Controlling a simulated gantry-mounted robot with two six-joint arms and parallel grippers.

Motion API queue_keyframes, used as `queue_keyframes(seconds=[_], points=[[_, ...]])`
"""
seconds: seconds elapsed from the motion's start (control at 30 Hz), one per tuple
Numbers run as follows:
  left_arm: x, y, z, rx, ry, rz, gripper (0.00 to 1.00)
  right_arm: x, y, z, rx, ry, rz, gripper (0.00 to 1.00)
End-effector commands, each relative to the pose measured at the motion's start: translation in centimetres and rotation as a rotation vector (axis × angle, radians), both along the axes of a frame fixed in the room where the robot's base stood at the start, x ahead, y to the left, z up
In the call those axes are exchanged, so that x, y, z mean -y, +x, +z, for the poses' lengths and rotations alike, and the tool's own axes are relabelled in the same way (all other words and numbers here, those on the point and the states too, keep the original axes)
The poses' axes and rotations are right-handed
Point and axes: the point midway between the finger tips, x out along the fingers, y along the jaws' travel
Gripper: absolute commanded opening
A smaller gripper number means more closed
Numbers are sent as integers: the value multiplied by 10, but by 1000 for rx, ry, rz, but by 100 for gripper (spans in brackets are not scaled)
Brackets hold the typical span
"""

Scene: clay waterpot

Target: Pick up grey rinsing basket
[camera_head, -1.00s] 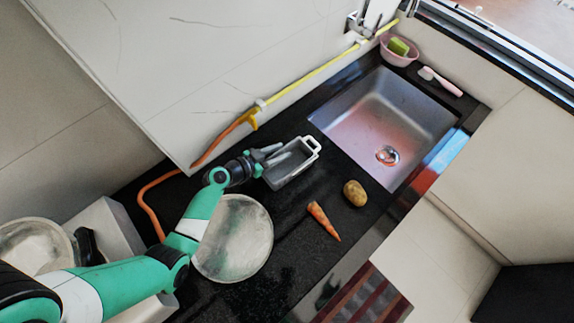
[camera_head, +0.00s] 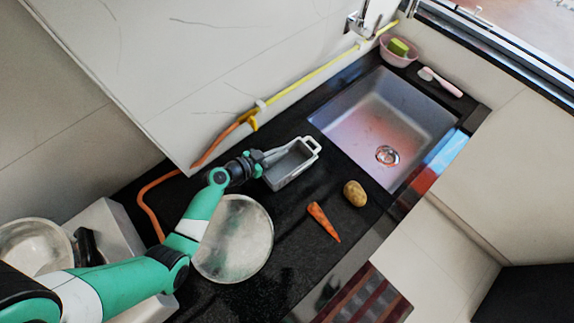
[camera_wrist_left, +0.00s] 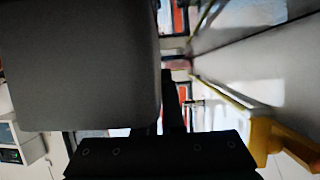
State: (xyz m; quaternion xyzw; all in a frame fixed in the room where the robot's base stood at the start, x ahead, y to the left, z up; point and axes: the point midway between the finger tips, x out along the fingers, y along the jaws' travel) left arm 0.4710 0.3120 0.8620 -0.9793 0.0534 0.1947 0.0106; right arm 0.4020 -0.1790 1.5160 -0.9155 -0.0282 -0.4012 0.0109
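The grey rinsing basket (camera_head: 290,165) stands upright on the black counter, left of the sink, with its pale handle at the sink end. My left gripper (camera_head: 264,157) is at the basket's left end. Its fingers look closed together on the basket's rim there. In the left wrist view the basket (camera_wrist_left: 80,65) fills the left side as a large grey wall, and a dark finger (camera_wrist_left: 172,105) runs along its edge; the other finger is hidden. My right gripper is not in view.
A carrot (camera_head: 324,222) and a potato (camera_head: 355,193) lie on the counter below the basket. A round metal plate (camera_head: 235,240) lies under my left arm. The sink (camera_head: 385,125) is empty. An orange and yellow hose (camera_head: 300,85) runs along the wall behind.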

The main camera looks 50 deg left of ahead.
Motion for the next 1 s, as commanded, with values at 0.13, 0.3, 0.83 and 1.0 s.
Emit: queue_keyframes(seconds=[0.13, 0.3, 0.83, 1.0], points=[[0, 0, 0, 0, 0, 0, 0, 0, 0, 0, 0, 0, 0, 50], [0, 0, 0, 0, 0, 0, 0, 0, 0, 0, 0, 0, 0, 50], [0, 0, 1, 1, 0, 0, 0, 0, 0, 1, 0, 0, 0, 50], [0, 0, 14, 3, 2, 0, 0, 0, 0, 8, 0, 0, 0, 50]])
